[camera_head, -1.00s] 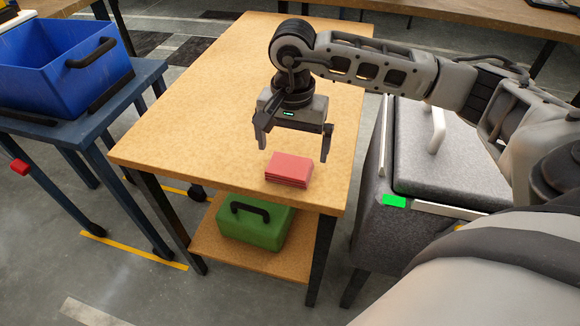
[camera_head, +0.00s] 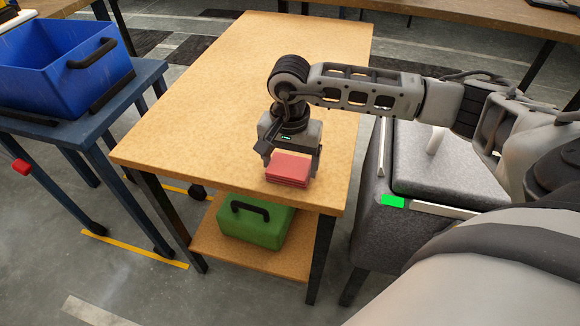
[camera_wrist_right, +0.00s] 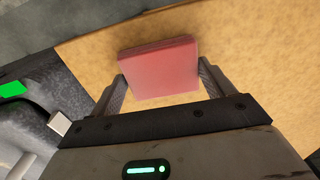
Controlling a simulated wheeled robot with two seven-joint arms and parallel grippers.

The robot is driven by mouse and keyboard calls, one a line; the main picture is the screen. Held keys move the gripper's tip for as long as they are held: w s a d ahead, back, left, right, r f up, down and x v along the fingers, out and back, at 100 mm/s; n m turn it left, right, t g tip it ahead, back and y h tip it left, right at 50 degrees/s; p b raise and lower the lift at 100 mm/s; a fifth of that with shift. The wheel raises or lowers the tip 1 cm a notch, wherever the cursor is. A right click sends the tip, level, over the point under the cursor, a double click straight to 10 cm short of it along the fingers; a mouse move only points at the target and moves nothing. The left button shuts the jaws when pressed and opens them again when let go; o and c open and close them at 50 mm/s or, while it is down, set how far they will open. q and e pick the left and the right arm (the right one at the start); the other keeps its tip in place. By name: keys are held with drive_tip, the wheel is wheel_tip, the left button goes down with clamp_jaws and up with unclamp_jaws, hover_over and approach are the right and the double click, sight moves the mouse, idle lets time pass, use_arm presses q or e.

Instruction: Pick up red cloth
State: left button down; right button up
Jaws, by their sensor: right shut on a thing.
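The red cloth (camera_head: 288,169) is a folded, flat stack near the front edge of the wooden table (camera_head: 215,110). My right gripper (camera_head: 290,165) is down at the table from above, with one finger on each side of the cloth, shut on it. In the right wrist view the cloth (camera_wrist_right: 160,68) lies between the two fingertips (camera_wrist_right: 160,80), over the tabletop. The cloth appears to be still on or very close to the tabletop. My left gripper is not in view.
A green box (camera_head: 253,222) with a black handle sits on the table's lower shelf. A blue bin (camera_head: 62,70) stands on a dark blue table at the left. A grey lidded container (camera_head: 445,165) stands to the right. The tabletop behind the cloth is clear.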

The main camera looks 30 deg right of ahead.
drive_tip(key=shift+r, duration=0.1)
drive_tip(key=shift+r, duration=0.6)
drive_tip(key=s+a+r+b, duration=0.1)
drive_tip(key=s+a+r, duration=0.2)
drive_tip(key=s+r, duration=0.8)
drive_tip(key=s, duration=0.2)
drive_tip(key=shift+s+a+r+b, duration=0.3)
drive_tip(key=shift+a+r+b, duration=0.05)
drive_tip(key=shift+b, duration=0.05)
